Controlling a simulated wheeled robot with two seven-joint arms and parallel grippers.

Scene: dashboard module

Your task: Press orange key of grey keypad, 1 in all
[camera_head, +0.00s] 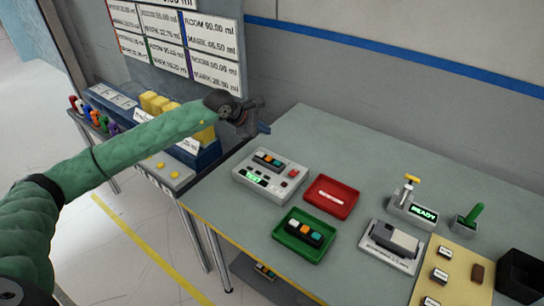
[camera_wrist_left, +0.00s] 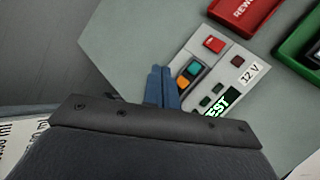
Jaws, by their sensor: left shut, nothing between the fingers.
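A grey test module (camera_head: 262,190) stands on the table, with a small grey keypad (camera_head: 268,161) seated in its top. In the left wrist view the keypad (camera_wrist_left: 203,70) shows a teal key (camera_wrist_left: 194,68) and an orange key (camera_wrist_left: 184,83). My left gripper (camera_head: 264,128) is shut and empty, in the air behind the module in the head view. In the left wrist view its blue fingers (camera_wrist_left: 161,72) appear beside the keypad's orange end and cover part of it. Contact cannot be seen. My right gripper is not in view.
The module has a red button (camera_head: 293,173) and a lit green display (camera_head: 256,178). A red tray (camera_head: 348,208) and a green tray (camera_head: 283,247) holding another keypad (camera_head: 304,233) lie nearby. A fixture with a yellow handle (camera_head: 409,190) stands farther right. The table's back is clear.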

